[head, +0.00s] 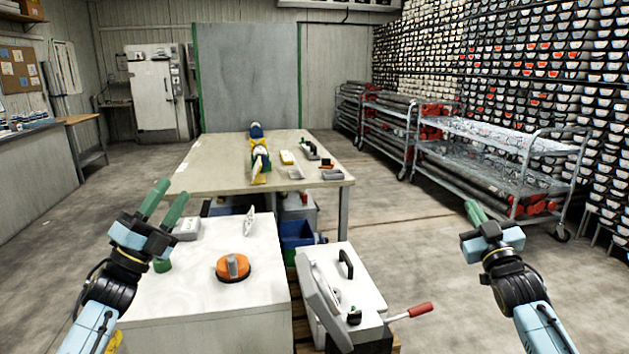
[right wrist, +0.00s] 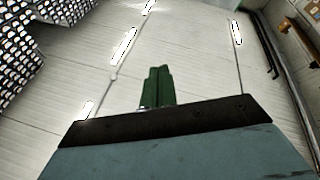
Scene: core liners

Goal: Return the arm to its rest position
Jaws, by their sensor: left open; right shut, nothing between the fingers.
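My left gripper (head: 163,204) is in the head view at the lower left, above the left part of the white bench. Its two green fingers stand apart, with nothing between them. My right gripper (head: 475,212) is at the lower right over open floor, pointing up and forward. Its green fingers are together and empty. The right wrist view also shows the shut fingers of the right gripper (right wrist: 157,86), with ceiling panels and lights beyond them.
An orange round object (head: 233,267) sits on the white bench (head: 190,310). A white machine (head: 362,290) with a red-handled lever (head: 420,310) stands between the arms. A table (head: 210,165) with several items lies ahead. Carts (head: 500,170) line the right; floor around the right gripper is clear.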

